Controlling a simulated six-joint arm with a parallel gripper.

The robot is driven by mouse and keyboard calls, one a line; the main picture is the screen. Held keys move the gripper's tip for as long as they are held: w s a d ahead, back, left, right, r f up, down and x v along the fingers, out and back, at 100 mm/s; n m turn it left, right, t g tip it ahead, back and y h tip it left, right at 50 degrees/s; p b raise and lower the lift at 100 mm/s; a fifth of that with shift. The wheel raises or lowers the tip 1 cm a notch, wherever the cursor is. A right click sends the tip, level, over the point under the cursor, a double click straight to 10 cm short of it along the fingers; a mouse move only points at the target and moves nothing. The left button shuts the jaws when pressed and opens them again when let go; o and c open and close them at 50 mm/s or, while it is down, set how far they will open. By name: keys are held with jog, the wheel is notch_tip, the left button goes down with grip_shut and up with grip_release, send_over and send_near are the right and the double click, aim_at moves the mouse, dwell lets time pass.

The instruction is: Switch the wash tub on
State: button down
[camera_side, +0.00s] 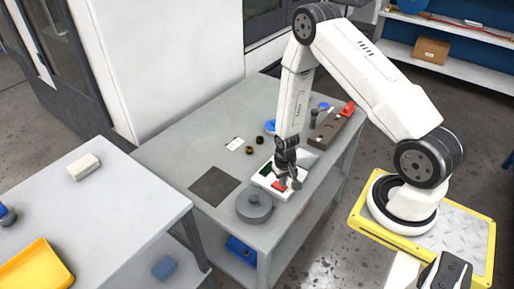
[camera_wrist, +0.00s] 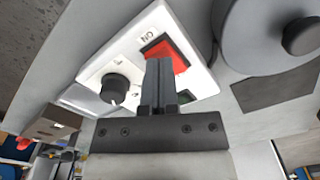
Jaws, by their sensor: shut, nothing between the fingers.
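A white control panel (camera_wrist: 140,55) carries a red rocker switch (camera_wrist: 168,52) beside the letters "ON" and a black round knob (camera_wrist: 117,88). A small green part (camera_wrist: 187,97) shows just beside my fingers. In the side view the white unit (camera_side: 262,180) stands on the grey bench, with red (camera_side: 279,184) at its front corner. My gripper (camera_wrist: 158,62) is shut and empty, pointing at the panel. Its fingertips overlap the red switch in the wrist view; whether they touch it, I cannot tell. In the side view my gripper (camera_side: 291,181) is low over the unit and hides part of it.
A dark square mat (camera_side: 214,187) lies to the left. A brown block (camera_side: 328,135) and a red item (camera_side: 347,108) are behind.

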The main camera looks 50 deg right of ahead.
jog(key=shift+f, duration=0.35)
dwell(0.3)
jog(key=shift+r, duration=3.55)
jog(key=s+a+r+n+t, duration=0.1)
jog(key=a+r, duration=0.4)
jog(key=r, duration=0.5)
jog(key=s+a+r+n+t, duration=0.1)
jog(key=s+a+r+n, duration=0.2)
jog(key=r, duration=0.7)
jog(key=a+n, duration=0.2)
jog(key=a, duration=0.1)
jog(key=shift+s+a+t, duration=0.25)
jog(key=shift+s+t, duration=0.05)
jog(key=shift+s, duration=0.05)
